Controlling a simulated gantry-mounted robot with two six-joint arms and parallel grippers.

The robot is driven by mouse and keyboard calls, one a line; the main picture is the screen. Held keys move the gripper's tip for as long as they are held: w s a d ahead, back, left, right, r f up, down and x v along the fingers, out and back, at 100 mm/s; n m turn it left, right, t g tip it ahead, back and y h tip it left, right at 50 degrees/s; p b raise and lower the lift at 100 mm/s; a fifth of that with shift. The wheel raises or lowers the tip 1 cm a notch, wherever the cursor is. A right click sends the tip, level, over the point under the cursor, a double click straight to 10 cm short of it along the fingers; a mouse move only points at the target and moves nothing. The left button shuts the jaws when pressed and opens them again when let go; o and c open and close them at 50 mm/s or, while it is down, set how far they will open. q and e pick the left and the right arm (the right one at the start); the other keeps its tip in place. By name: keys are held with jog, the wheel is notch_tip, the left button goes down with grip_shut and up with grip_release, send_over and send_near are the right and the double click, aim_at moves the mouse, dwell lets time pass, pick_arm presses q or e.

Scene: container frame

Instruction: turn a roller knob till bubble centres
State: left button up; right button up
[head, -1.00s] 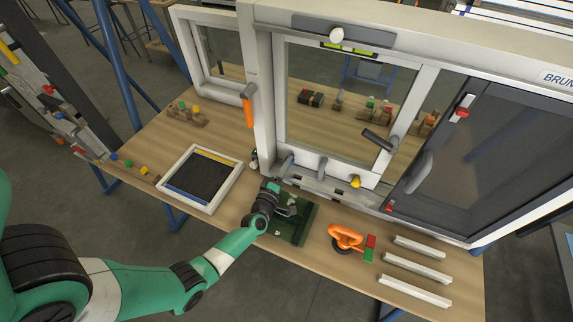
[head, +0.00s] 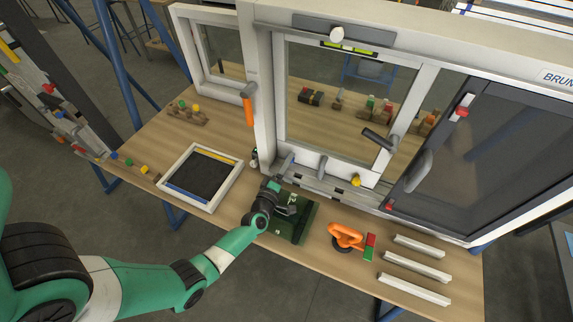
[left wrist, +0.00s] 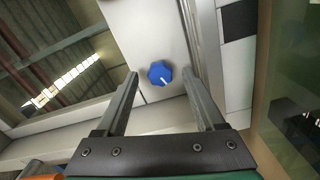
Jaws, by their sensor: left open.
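A blue roller knob (left wrist: 160,73) with a pale pointer mark sits on the white frame in the left wrist view. My left gripper (left wrist: 160,80) is open, with one finger to each side of the knob and a gap visible on both sides. In the head view my left gripper (head: 288,201) is low in front of the window frame, over a dark green case; I cannot make out the knob there. A yellow-green bubble level (head: 348,48) is on the top rail of the frame; its bubble is too small to read. My right gripper is not in view.
The white window frame (head: 268,100) stands along the back of the wooden table (head: 300,250). The dark green case (head: 297,228) lies below my left gripper. An orange suction lifter (head: 346,236) and white bars (head: 415,268) lie to the right. A framed dark panel (head: 200,178) lies to the left.

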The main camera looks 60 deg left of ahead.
pick_arm(q)
jog(key=shift+s+d, duration=0.2)
jog(key=p+v, duration=0.3)
jog(key=v, duration=0.7)
jog(key=shift+s+d, duration=0.35)
jog(key=shift+s, duration=0.05)
